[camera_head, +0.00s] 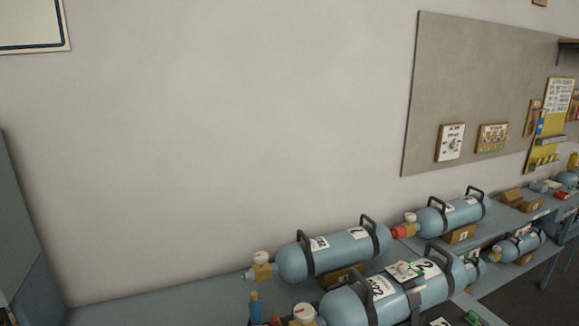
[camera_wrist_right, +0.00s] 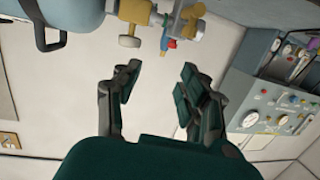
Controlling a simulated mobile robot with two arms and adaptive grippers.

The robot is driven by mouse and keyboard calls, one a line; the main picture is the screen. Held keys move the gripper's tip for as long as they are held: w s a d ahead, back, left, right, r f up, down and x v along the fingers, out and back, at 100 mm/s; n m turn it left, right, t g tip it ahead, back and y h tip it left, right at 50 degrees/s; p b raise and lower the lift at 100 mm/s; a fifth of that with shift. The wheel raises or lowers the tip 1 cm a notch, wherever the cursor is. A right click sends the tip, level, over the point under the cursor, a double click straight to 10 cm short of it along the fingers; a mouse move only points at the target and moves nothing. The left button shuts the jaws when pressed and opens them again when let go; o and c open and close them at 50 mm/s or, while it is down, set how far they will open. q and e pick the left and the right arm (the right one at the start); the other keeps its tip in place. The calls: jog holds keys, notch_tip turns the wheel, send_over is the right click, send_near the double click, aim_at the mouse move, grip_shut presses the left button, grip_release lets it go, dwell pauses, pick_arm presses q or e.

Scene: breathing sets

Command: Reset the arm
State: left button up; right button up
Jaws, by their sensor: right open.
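In the right wrist view my right gripper (camera_wrist_right: 157,88) is open, with its two dark fingers apart and nothing between them. Just beyond the fingertips is a brass valve (camera_wrist_right: 135,12) with a knob and a small red and blue part, on the end of a blue-grey cylinder (camera_wrist_right: 75,15). The gripper looks apart from the valve. No arm or gripper of mine shows in the head view, so my left gripper is out of sight.
In the head view several blue-grey cylinders (camera_head: 335,252) with black handles lie on a bench (camera_head: 190,308) along the wall. A pinboard (camera_head: 480,85) hangs at the right. The bench's left part is bare. A control panel (camera_wrist_right: 270,95) shows in the wrist view.

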jog(key=s+d+f+m+g+h, duration=0.2)
jog(key=s+d+f+g+h, duration=0.2)
jog(key=s+d+f+g, duration=0.4)
jog(key=s+d+f+m+g+h, duration=0.2)
jog(key=s+d+f+g+h, duration=0.25)
jog(key=s, duration=0.45)
notch_tip(320, 180, down, 30)
jog(key=s+d+b, duration=0.1)
jog(key=b, duration=0.3)
pick_arm(q)
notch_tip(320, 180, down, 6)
jog(key=b, duration=0.2)
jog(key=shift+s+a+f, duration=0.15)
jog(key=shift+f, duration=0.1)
pick_arm(e)
jog(key=s+d+f, duration=0.3)
jog(key=s+f, duration=1.3)
jog(key=f, duration=0.3)
jog(key=shift+s+n+g, duration=0.4)
jog(key=shift+g, duration=0.05)
jog(key=shift+y, duration=0.25)
